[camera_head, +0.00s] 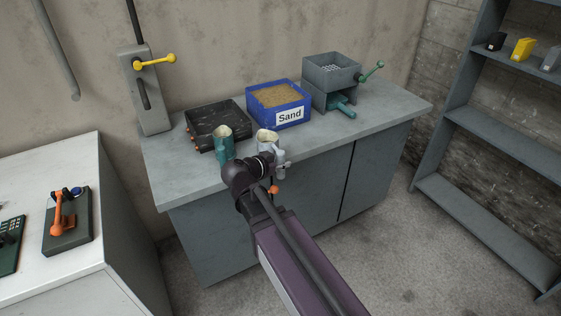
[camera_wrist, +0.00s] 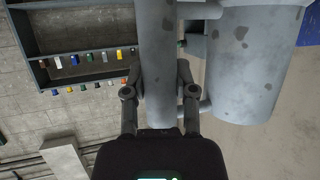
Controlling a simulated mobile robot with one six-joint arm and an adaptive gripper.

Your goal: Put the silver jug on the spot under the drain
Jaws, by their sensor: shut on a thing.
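The silver jug (camera_head: 267,138) is at the counter's front edge in the head view, close beside a teal jug (camera_head: 223,145). My gripper (camera_head: 278,165) is in front of it, partly hidden by my arm. In the wrist view, the fingers of my gripper (camera_wrist: 160,80) are shut on the pale grey handle (camera_wrist: 158,40) of the silver jug, whose wide speckled body (camera_wrist: 245,65) is to the right. Whether the jug's base touches the counter is hidden. I cannot identify for certain a drain or the spot under it.
On the counter (camera_head: 375,122) are a black tray (camera_head: 205,118), a blue sand box (camera_head: 262,97) and a grey box (camera_head: 330,70) with teal handles. A grey lever unit (camera_head: 145,95) stands at the left. Shelves (camera_head: 490,130) are at the right. The counter's right end is clear.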

